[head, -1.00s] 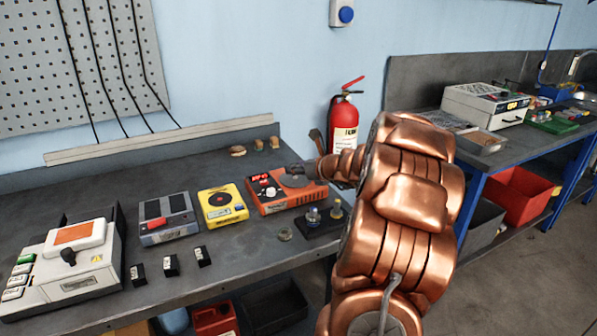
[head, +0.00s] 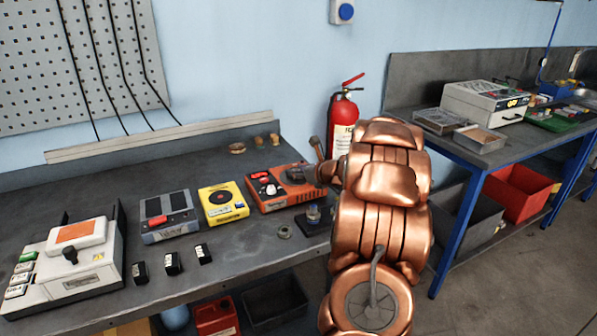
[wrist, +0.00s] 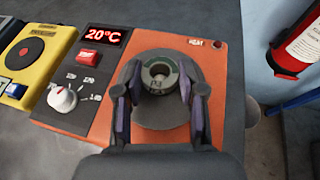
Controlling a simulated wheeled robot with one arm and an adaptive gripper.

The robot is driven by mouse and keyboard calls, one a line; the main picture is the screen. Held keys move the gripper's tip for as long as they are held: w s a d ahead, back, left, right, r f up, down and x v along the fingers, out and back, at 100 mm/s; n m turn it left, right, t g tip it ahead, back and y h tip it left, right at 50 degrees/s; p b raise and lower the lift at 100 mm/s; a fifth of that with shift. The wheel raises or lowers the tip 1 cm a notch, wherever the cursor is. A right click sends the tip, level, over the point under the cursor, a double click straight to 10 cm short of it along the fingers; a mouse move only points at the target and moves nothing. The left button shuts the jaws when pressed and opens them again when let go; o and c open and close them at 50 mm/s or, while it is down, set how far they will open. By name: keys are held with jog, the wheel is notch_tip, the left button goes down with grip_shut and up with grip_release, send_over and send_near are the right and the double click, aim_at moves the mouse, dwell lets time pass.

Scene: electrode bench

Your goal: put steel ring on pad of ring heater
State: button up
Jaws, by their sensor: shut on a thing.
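The ring heater (head: 262,206) is an orange box on the bench in the head view, with a red display and a knob. In the wrist view the ring heater (wrist: 212,78) reads 20°C, and its round grey pad (wrist: 160,117) lies under my gripper. My gripper (wrist: 160,75) is shut on a grey steel ring (wrist: 160,90), one finger on each side. The ring looks flat and sits over the pad in this view; whether it touches the pad I cannot tell. In the head view my gripper (head: 309,174) is at the heater's right end, and the held ring is hidden.
A yellow device (head: 222,205) stands left of the heater, with a grey device (head: 168,218) beyond it. Another ring (head: 284,236) lies on the bench in front, near a dark stand (head: 309,224) with posts. A fire extinguisher (head: 343,118) is on the right behind the bench.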

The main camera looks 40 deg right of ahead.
jog(key=shift+f, duration=0.1)
jog(key=o, duration=1.2)
jog(key=shift+s+r, duration=0.1)
jog(key=shift+r, duration=0.1)
jog(key=v, duration=1.1)
jog(key=shift+s+r+b, duration=0.1)
jog(key=shift+s+b, duration=0.25)
jog(key=shift+s, duration=0.05)
